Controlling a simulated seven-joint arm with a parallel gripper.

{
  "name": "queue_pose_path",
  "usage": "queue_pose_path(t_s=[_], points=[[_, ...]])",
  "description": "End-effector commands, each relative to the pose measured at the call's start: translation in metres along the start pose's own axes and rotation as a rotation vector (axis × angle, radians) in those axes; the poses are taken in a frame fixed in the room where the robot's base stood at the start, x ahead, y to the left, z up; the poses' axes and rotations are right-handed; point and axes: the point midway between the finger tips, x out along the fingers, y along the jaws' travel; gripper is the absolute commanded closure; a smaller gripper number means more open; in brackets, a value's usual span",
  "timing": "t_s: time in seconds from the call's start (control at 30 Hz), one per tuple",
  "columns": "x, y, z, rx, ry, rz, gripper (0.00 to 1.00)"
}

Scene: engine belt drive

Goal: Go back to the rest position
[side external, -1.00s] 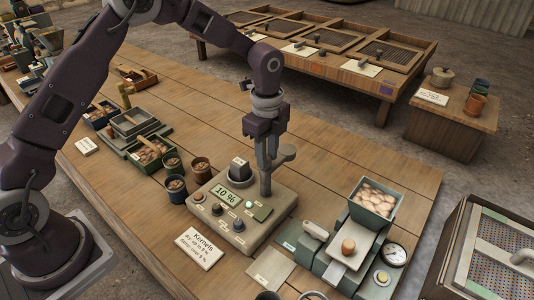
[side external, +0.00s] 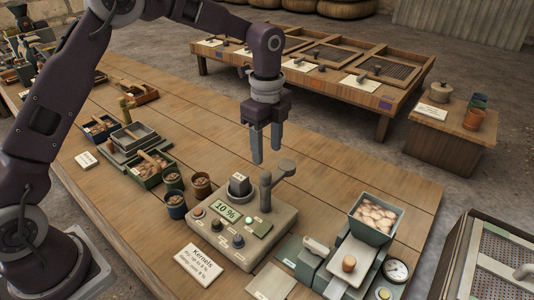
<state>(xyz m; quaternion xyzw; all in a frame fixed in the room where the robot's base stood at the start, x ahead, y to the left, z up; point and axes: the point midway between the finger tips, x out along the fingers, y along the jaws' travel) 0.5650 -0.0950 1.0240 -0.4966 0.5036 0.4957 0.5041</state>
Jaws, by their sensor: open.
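My gripper (side external: 267,157) hangs with its fingers pointing down above the wooden table. It is open and empty, clear of everything below it.
A scale-like device with a pan of kernels (side external: 375,216) stands to the right. Cups (side external: 176,206) and trays of kernels (side external: 150,170) sit left of the meter. A Kernels card (side external: 197,264) lies in front. The table's back middle is clear.

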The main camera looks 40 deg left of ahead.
Motion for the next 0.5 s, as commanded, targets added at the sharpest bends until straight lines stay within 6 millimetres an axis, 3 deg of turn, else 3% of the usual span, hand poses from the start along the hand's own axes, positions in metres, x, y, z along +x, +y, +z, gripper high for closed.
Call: queue_pose_path(t_s=[0.17,0.27,0.37,0.4,0.5], points=[[-0.003,0.002,0.0,-0.008,-0.003,-0.004,0.51],[-0.033,0.018,0.005,-0.099,-0.024,-0.046,0.51],[-0.086,0.061,0.015,-0.322,-0.045,-0.131,0.51],[-0.106,0.084,0.02,-0.433,-0.043,-0.17,0.51],[-0.14,0.145,0.031,-0.722,-0.002,-0.264,0.51]])
